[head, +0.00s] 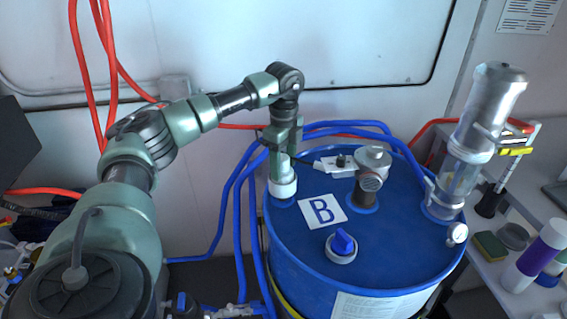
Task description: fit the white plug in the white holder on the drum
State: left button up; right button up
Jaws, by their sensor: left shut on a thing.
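My left gripper (284,142) points down over the left back edge of the blue drum (390,262). It is shut on the white plug (281,170), a pale upright piece partly hidden by the fingers. Directly below it is a wider white ring, which looks like the white holder (284,188), standing on the drum top near the rim. The plug and holder line up and overlap in the picture. I cannot tell how deep the plug sits. My right gripper is not in view.
A second white ring with a blue knob (343,242) sits at the drum's front. A metal fitting (370,175) and a tall silver cylinder (485,125) rise from the drum. Blue hoses (238,215) run along its left. A shelf (490,268) with bottles is at right.

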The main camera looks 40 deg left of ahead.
pick_arm(q)
jog(key=shift+f+b, duration=0.3)
jog(key=shift+f, duration=0.25)
dwell(0.4)
jog(key=o, duration=1.2)
jog(key=shift+c, duration=0.2)
notch_tip(320, 180, up, 11)
jog(key=p, duration=0.9)
